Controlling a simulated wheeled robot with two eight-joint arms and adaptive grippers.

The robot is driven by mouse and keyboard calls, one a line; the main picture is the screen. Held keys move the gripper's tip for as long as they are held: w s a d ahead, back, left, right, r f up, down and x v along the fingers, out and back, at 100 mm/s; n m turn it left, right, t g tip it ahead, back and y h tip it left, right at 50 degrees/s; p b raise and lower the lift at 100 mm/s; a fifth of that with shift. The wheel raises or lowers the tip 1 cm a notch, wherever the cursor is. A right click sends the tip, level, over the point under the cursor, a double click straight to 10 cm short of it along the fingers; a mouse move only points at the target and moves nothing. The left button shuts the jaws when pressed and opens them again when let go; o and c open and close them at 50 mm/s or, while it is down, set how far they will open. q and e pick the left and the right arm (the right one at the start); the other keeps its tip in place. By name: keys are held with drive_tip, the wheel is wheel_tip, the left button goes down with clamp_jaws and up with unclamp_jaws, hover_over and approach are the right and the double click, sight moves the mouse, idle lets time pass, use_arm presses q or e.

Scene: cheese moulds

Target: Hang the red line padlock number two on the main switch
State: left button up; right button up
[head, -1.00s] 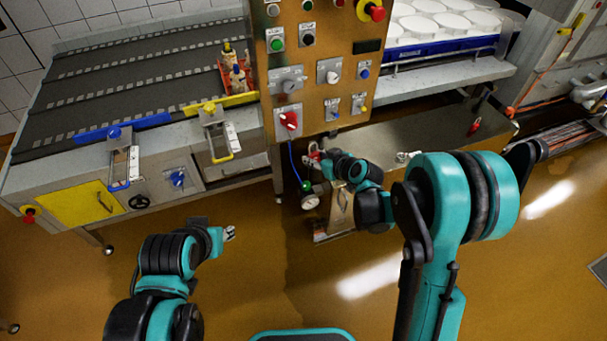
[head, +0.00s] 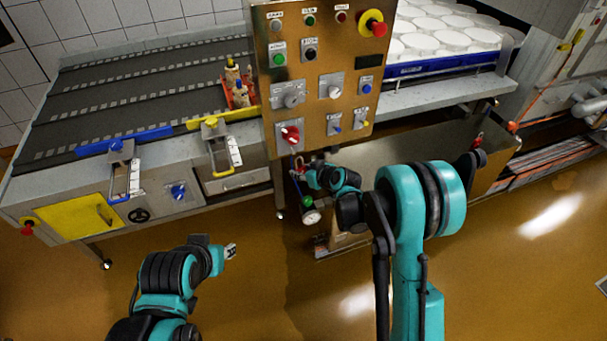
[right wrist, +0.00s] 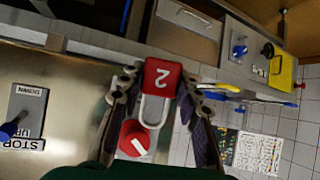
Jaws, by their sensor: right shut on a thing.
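The red padlock marked 2 (right wrist: 163,77) shows in the right wrist view, with its pale shackle towards the red main switch knob (right wrist: 133,138). My right gripper (right wrist: 158,88) is shut on the padlock, a finger on each side. The shackle looks apart from the knob, but the depth is hard to judge. In the head view the main switch (head: 290,134) sits low on the brown control panel, and my right gripper (head: 303,170) is just below it. The padlock is tiny there. My left gripper (head: 230,252) is away over the floor; its fingers are too small to read.
The control panel (head: 314,105) carries several other knobs and buttons and a red emergency stop (head: 378,29). A gauge (head: 311,216) hangs under the panel. A conveyor (head: 150,95) lies left, with blue and yellow bars. Another red object (head: 477,139) hangs at the right.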

drive_tip(key=w+a+f, duration=0.1)
drive_tip(key=w+a, duration=0.1)
drive_tip(key=w, duration=0.4)
drive_tip(key=shift+f+b, duration=0.35)
drive_tip(key=shift+b, duration=0.05)
idle(0.4)
idle(0.4)
drive_tip(key=o, duration=1.3)
drive_tip(key=shift+c, duration=0.2)
